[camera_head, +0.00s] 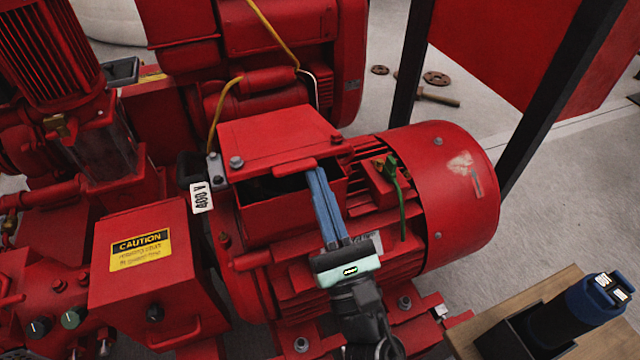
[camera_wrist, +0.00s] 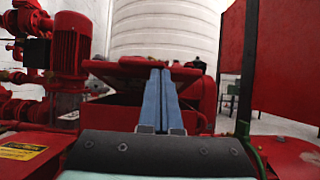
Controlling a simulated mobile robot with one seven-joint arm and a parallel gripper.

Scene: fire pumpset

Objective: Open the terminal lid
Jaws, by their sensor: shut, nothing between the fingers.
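The red terminal lid (camera_head: 275,140) sits on top of the terminal box (camera_head: 290,213) on the red motor (camera_head: 455,195). The lid is tilted up a little, with a dark gap under its front edge. My gripper (camera_head: 318,178) is shut, its blue fingers together and empty. The fingertips are at the lid's front edge, by its small tab. Whether they touch the lid or reach under it I cannot tell. In the wrist view the blue fingers (camera_wrist: 160,85) point ahead at the raised lid (camera_wrist: 130,69), and their tips overlap its edge.
A red box with a yellow caution label (camera_head: 140,249) stands left of the motor. A green wire (camera_head: 397,190) rises right of the terminal box. Black posts (camera_head: 565,90) stand behind. A wooden surface (camera_head: 480,335) with a dark blue-capped object (camera_head: 575,315) is at lower right.

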